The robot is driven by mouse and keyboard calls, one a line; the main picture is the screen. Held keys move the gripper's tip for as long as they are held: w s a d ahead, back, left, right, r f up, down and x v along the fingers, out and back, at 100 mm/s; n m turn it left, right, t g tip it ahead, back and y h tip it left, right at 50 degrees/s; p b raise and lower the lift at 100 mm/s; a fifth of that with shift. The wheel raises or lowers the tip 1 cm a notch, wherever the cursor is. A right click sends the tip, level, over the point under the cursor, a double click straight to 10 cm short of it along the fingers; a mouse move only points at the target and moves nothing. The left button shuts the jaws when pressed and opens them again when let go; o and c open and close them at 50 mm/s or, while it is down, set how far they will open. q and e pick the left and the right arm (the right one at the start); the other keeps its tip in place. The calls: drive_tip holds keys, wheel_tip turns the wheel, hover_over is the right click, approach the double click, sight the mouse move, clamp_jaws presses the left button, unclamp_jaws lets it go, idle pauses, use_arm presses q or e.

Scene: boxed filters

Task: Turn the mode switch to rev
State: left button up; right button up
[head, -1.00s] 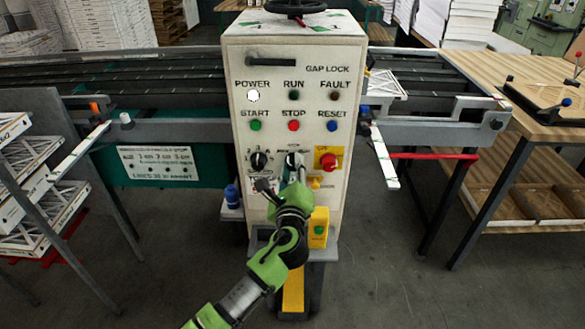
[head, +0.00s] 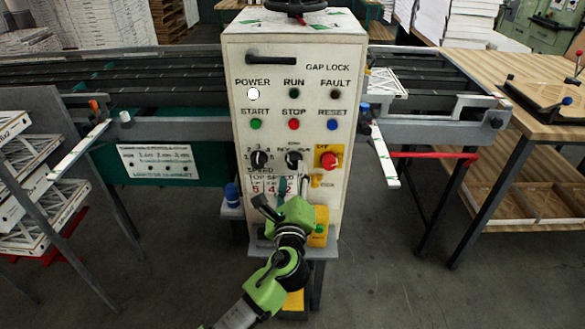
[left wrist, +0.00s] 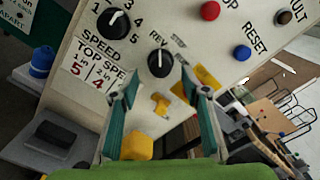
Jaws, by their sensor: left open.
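The mode switch (head: 294,159) is a round black knob on the front of the white control panel. It also shows in the left wrist view (left wrist: 160,63), where its white mark points up toward the REV label (left wrist: 156,38). My left gripper (head: 292,186) is below the knob in the head view, its arm coming from below. In the left wrist view its two fingers (left wrist: 158,88) are spread, with nothing between them, and the knob is just beyond the tips. They look apart from the knob. My right gripper is in neither view.
The speed knob (head: 259,160) sits left of the switch and a red knob on a yellow plate (head: 329,160) sits right. A small yellow lever (left wrist: 160,103) is below the switch. The start (head: 256,124), stop (head: 293,124) and reset (head: 332,125) buttons are above.

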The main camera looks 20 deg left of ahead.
use_arm(q)
drive_tip(key=v, duration=0.7)
wheel_tip(320, 180, down, 25)
drive_tip(key=s+n+g+h, duration=0.3)
drive_tip(key=g, duration=0.2)
drive_tip(key=s+a+f+n+g, duration=0.1)
drive_tip(key=s+f+n+g, duration=0.1)
drive_tip(key=s+f, duration=0.45)
drive_tip(key=s+a+f+n+g, duration=0.1)
drive_tip(key=s+f+n+g, duration=0.15)
drive_tip(key=f, duration=0.75)
drive_tip(key=s+a+f+n+g, duration=0.1)
drive_tip(key=s+f+n, duration=0.3)
drive_tip(key=s, duration=0.8)
drive_tip(key=s+a+f+n+g+h, duration=0.1)
drive_tip(key=s+a+f+n+g, duration=0.1)
drive_tip(key=s+f+n, duration=0.3)
drive_tip(key=s+a+f+n+g+h, duration=0.1)
drive_tip(key=s+f+n+g, duration=0.3)
drive_tip(key=s+f, duration=0.7)
drive_tip(key=s, duration=0.9)
drive_tip(key=shift+a+n, duration=0.25)
drive_tip(key=shift+n, duration=0.1)
